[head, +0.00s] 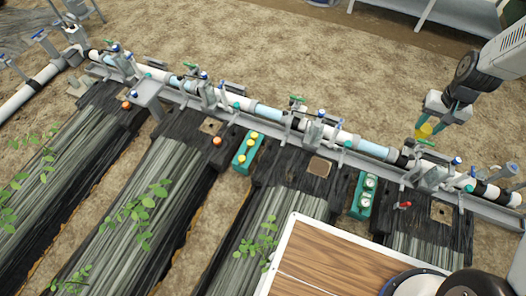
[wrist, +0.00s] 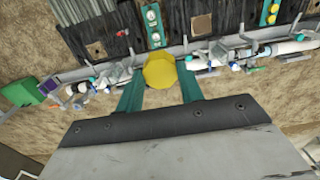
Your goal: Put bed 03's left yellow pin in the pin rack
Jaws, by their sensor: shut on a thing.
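My gripper (head: 444,116) hangs above the white pipe line at the right in the head view. It is shut on a yellow pin (head: 424,131), which it holds clear of the pipe. No bed number is legible.
A green block with white dials (head: 362,196) stands beside a red-handled part (head: 402,205). Valves and brackets line the white pipe (head: 268,112). A wood-topped table (head: 330,262) is in front. A green box (wrist: 20,91) lies at the wrist view's left.

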